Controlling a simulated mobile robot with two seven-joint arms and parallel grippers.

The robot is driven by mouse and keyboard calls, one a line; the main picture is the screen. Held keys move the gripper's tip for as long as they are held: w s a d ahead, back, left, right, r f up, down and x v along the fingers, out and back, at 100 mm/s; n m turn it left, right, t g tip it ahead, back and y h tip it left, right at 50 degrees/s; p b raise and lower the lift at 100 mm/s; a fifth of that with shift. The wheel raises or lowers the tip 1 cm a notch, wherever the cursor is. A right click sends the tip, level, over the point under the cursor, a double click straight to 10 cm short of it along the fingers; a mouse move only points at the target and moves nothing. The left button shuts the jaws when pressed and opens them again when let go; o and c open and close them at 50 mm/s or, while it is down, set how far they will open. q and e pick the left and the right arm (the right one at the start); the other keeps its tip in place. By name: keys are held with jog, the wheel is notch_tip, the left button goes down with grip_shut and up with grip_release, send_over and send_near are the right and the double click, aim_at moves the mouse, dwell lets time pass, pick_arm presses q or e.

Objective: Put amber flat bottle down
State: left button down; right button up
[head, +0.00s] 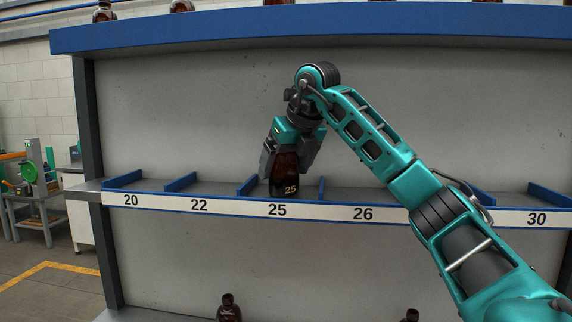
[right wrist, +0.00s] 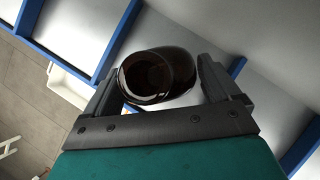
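The amber flat bottle (head: 285,172) is dark brown, with a "25" showing on its front. It is upright at the shelf bay marked 25, just behind the label strip. Whether its base touches the shelf is hard to tell. My right gripper (head: 289,155) reaches down around it from above, one finger on each side. My left gripper is not in view.
Blue dividers (head: 247,185) part the shelf (head: 220,189) into bays; those marked 20, 22 and 26 look empty. A blue upper shelf edge (head: 200,33) runs above, with several bottles on top. Another bottle (head: 229,307) stands below. My right arm covers part of the shelf's right side.

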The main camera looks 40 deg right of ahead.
jog(key=shift+o, duration=0.8)
jog(key=d+v, duration=0.1)
jog(key=v, duration=0.6)
jog(key=shift+a+r, duration=0.35)
jog(key=shift+a, duration=0.15)
jog(key=shift+s, duration=0.15)
